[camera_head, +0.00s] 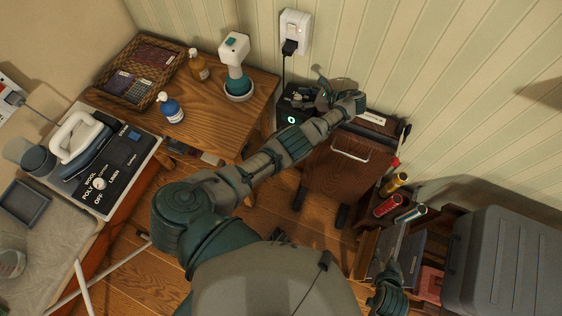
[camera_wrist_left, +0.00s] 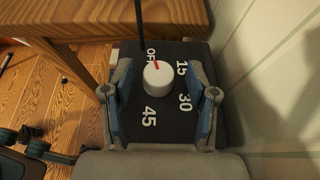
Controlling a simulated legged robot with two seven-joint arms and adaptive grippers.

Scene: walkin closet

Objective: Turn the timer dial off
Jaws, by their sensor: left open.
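The timer is a black box with a white round dial (camera_wrist_left: 158,78), seen in the left wrist view. Its face reads OFF, 15, 30 and 45. The dial's red mark points up and left, close to OFF. My left gripper (camera_wrist_left: 167,88) is open, one finger on each side of the dial, with visible gaps. In the head view my left gripper (camera_head: 335,95) is over the black box (camera_head: 290,103) by the wall; the dial is hidden there. My right gripper (camera_head: 388,280) is low on the right, too small to read its fingers.
A wooden table (camera_head: 225,130) holds a white-and-teal device (camera_head: 234,60), bottles and a wicker basket (camera_head: 145,70). An iron panel (camera_head: 115,165) at left has another dial. A wall outlet (camera_head: 294,30) has a black plug and cord. A grey case (camera_head: 505,265) stands at right.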

